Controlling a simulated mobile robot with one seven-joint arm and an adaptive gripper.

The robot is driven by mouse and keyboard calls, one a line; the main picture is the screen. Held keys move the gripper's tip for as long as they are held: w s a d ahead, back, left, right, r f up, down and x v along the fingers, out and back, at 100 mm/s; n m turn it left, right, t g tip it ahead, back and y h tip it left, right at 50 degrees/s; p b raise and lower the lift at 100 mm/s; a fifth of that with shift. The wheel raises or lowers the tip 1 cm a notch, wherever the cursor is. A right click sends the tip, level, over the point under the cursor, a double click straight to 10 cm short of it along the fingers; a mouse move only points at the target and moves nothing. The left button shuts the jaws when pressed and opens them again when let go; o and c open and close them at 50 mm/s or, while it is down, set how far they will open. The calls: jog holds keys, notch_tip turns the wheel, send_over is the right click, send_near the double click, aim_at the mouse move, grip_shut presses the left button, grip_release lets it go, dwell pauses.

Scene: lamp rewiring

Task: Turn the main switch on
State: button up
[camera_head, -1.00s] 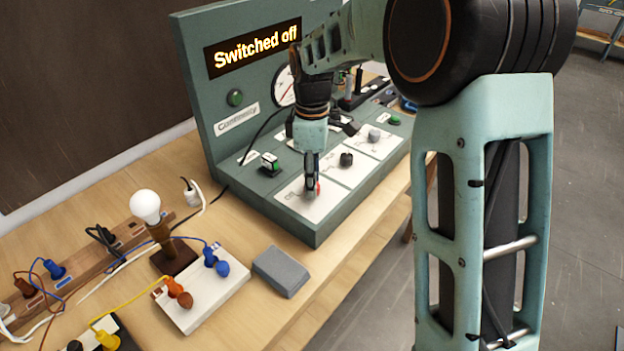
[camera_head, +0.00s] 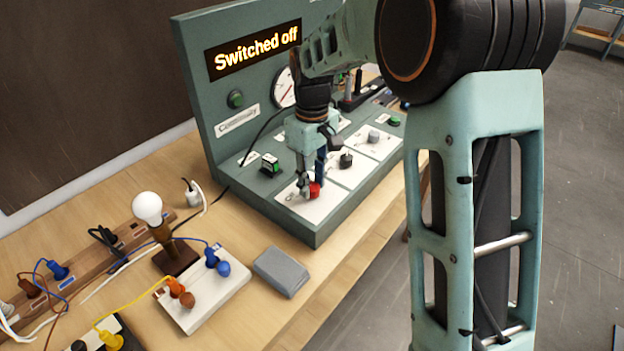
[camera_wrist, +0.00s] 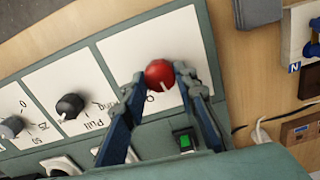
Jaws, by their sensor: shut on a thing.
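The main switch appears to be the red knob (camera_head: 314,190) on the front white plate of the green control panel (camera_head: 290,222). In the wrist view the red knob (camera_wrist: 159,73) sits between my fingertips, with a pale pointer mark on its lower side. My gripper (camera_head: 311,188) reaches down onto it, and in the wrist view my gripper (camera_wrist: 162,78) is closed on the knob from both sides. The display (camera_head: 255,49) on the upright board reads "Switched off".
A black knob (camera_head: 346,160) and a grey knob (camera_head: 374,137) stand on neighbouring plates. A green-lit rocker switch (camera_head: 270,164) is beside the red knob's plate. A grey block (camera_head: 282,270), a socket board (camera_head: 205,300) and a bulb (camera_head: 148,207) stand on the bench.

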aim_at(312, 186)
jog(key=m, duration=0.5)
jog(key=shift+r+m+p, duration=0.1)
jog(key=shift+m+p, duration=0.2)
jog(key=m, duration=0.4)
jog(key=shift+m, duration=0.4)
jog(key=o, duration=1.2)
jog(key=shift+c, duration=0.2)
notch_tip(312, 186, up, 12)
